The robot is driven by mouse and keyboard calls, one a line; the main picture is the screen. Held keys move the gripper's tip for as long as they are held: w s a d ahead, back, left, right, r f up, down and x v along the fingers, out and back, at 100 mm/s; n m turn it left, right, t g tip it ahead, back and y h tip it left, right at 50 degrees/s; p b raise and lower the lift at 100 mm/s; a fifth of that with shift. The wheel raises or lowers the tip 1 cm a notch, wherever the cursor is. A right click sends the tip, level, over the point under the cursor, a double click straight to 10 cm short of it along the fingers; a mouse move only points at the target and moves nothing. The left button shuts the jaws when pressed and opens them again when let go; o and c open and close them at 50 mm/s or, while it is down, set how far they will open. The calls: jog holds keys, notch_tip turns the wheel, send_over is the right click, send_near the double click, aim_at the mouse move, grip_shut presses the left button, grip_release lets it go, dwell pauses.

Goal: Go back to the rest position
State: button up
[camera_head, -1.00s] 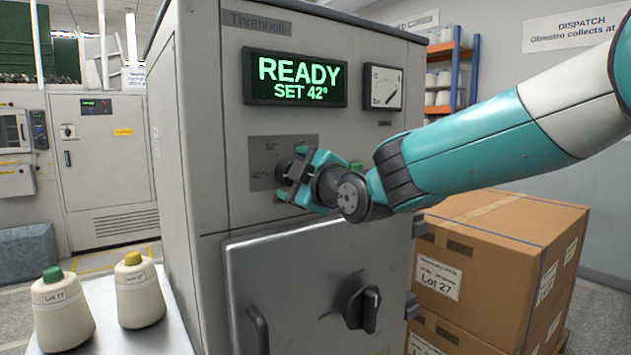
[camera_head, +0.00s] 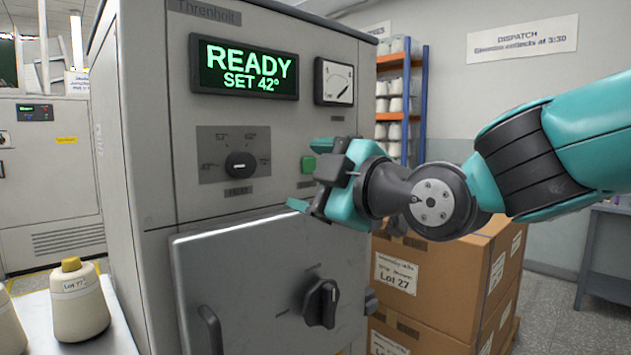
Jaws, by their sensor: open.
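My gripper (camera_head: 306,207) is open and empty in the head view, in front of the right part of the grey machine (camera_head: 148,185). It is clear of the black selector knob (camera_head: 240,164) on the dark panel, which lies to its left. A green button (camera_head: 308,164) shows just left of my gripper, partly close to its upper edge. The machine's display (camera_head: 244,68) reads READY, SET 42°. My arm comes in from the right edge of the picture.
Below, the machine's door (camera_head: 265,270) is shut and has a black knob (camera_head: 321,303). Stacked cartons (camera_head: 455,270) stand right of the machine, behind my arm. A white tray table (camera_head: 45,320) with thread cones (camera_head: 78,300) is at lower left. Shelves (camera_head: 410,90) stand behind.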

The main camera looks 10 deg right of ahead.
jog(key=s+d+f+m+g+h+p, duration=0.2)
jog(key=s+f+m+g+p, duration=0.1)
jog(key=s, duration=0.4)
jog(key=s+d+f+m+g+h+p, duration=0.2)
jog(key=s+d+f+m+g+p, duration=0.1)
jog(key=s+g, duration=0.4)
jog(key=s+d+f+m+g+h+p, duration=0.1)
jog(key=s+d+f+m+g+p, duration=0.1)
jog(key=s, duration=0.6)
notch_tip(320, 180, down, 3)
jog(key=m+g+p, duration=0.1)
jog(key=m+g, duration=0.2)
jog(key=shift+d+r+m+h+p, duration=0.2)
jog(key=shift+d+m+h+p, duration=0.15)
jog(key=shift+m+h, duration=0.05)
jog(key=shift+w, duration=0.1)
